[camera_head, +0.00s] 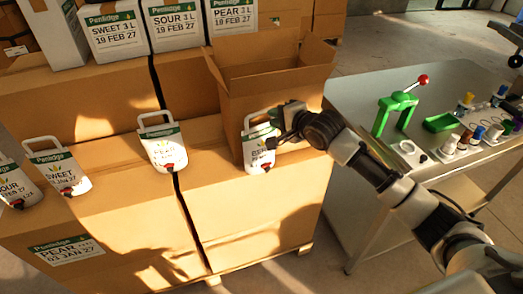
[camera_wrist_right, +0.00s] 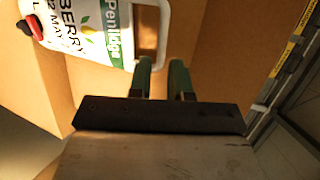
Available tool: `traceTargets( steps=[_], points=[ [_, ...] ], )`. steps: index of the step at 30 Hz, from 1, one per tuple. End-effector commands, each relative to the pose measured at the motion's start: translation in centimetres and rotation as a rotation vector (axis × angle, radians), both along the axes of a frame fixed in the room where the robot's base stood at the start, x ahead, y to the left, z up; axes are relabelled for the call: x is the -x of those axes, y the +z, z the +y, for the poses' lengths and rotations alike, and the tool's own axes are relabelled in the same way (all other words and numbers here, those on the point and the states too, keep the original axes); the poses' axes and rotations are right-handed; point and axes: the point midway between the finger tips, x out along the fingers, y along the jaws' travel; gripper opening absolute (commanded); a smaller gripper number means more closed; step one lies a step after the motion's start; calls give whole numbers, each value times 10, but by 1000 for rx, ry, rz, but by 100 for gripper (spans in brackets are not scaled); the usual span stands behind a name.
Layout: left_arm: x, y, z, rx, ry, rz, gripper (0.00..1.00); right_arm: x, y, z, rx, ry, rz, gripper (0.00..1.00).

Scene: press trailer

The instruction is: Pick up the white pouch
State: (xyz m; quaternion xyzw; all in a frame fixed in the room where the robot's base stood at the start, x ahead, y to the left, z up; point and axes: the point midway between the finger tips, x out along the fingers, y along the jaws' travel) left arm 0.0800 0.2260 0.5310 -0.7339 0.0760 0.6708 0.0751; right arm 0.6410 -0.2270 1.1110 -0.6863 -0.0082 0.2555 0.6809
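Several white pouches with handles, green bands and red-and-black taps show in the head view. The one labelled BERRY (camera_head: 258,157) stands at the right, against the front of an open carton. The others are a middle pouch (camera_head: 167,152), a SWEET pouch (camera_head: 62,174) and a SOUR pouch (camera_head: 14,186). My right gripper (camera_head: 277,132) is at the BERRY pouch's upper right side. In the wrist view, the BERRY pouch (camera_wrist_right: 92,32) lies beyond the fingers, its handle's end by the gap between the fingertips (camera_wrist_right: 162,66). The fingers are apart. Contact cannot be told. My left gripper is out of view.
The open carton (camera_head: 275,82) rises behind the BERRY pouch, on stacked cartons (camera_head: 255,215). White boxes (camera_head: 175,25) stand at the back. A metal table (camera_head: 370,88) at the right carries a green press (camera_head: 395,103), a green tray (camera_head: 441,122) and small bottles.

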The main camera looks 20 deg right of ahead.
Motion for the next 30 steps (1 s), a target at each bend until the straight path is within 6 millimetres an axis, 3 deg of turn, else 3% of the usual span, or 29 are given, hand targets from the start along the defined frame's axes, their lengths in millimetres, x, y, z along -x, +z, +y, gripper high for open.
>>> traceTargets(
  steps=[19, 30],
  points=[
    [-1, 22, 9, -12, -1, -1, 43, -54, -18, 24, 2, 0, -2, 19],
    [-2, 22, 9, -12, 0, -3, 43, -58, -22, 26, 2, 1, -2, 16]
  ],
)
